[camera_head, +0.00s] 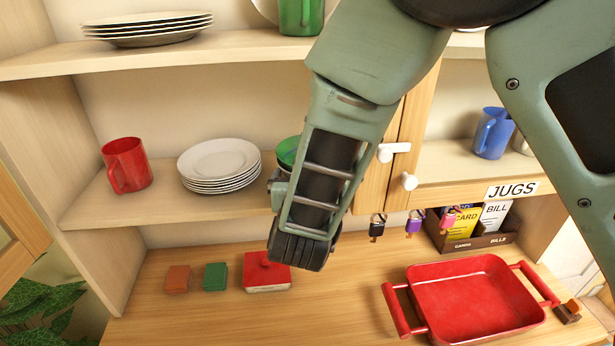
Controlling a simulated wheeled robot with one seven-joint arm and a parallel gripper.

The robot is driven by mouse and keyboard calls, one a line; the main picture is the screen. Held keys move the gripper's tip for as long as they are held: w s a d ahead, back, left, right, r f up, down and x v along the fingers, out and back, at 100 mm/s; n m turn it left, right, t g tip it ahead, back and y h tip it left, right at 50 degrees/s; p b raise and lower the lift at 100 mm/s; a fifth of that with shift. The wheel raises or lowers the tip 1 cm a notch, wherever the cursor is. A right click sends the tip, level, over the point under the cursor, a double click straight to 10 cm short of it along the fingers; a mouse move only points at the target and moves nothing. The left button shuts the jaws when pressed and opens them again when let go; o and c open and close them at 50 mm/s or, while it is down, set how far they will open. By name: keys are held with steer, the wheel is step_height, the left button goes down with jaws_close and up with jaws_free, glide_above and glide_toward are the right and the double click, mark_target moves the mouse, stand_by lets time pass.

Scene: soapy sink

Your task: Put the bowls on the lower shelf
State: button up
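A green bowl (287,150) shows in part at the lower shelf (90,206), just right of the stacked white plates. My forearm and wrist cover its right side, so I cannot tell whether it rests on the shelf or is held. My gripper (277,188) is mostly hidden behind my wrist, with only a small grey-green part showing close below the bowl. Its fingertips are not visible. No other bowl can be made out for sure.
A red jug (127,165) and white plates (220,163) stand on the lower shelf, with room between them. The upper shelf (240,50) holds plates and a green jug (301,15). A red tray (475,298), red box (266,275) and card holder (472,232) are on the counter.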

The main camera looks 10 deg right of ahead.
steer(key=shift+r, duration=0.1)
steer(key=shift+r, duration=0.15)
steer(key=s+a+n+g+y+b, duration=0.25)
steer(key=s+g+y, duration=0.2)
steer(key=s, duration=0.45)
steer(key=s+a+n+g+y+b, duration=0.1)
steer(key=s+a+n+g+y, duration=0.35)
steer(key=s, duration=0.55)
steer(key=s+d+f+n+g+h, duration=0.2)
steer(key=s+d+g+h, duration=0.3)
steer(key=s+d, duration=0.5)
steer(key=d+g, duration=0.1)
steer(key=d, duration=0.3)
steer(key=shift+s+n+h, duration=0.25)
steer(key=shift+n+h, duration=0.05)
steer(key=shift+n, duration=0.1)
steer(key=shift+d, duration=0.1)
